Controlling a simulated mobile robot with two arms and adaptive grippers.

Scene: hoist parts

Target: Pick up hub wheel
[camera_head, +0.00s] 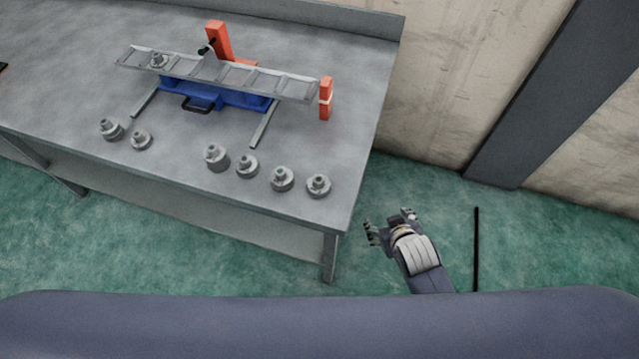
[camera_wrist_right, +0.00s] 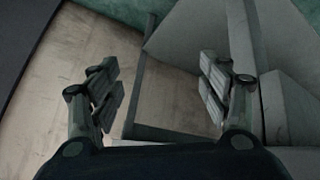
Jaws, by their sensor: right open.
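Several grey hub wheels stand on the grey metal table in the head view. Four are in a row near the front right: a hub wheel (camera_head: 216,158), another hub wheel (camera_head: 246,166), a third hub wheel (camera_head: 282,179) and the rightmost hub wheel (camera_head: 318,186). Two more stand at the left, a hub wheel (camera_head: 111,129) and a smaller-looking part (camera_head: 141,140). My right gripper (camera_head: 390,220) is open and empty, off the table's right front corner. Its open fingers also show in the right wrist view (camera_wrist_right: 160,90), with no hub wheel between them. My left gripper is not in view.
The table (camera_head: 330,150) has a raised back edge. Green floor and a wall lie to the right.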

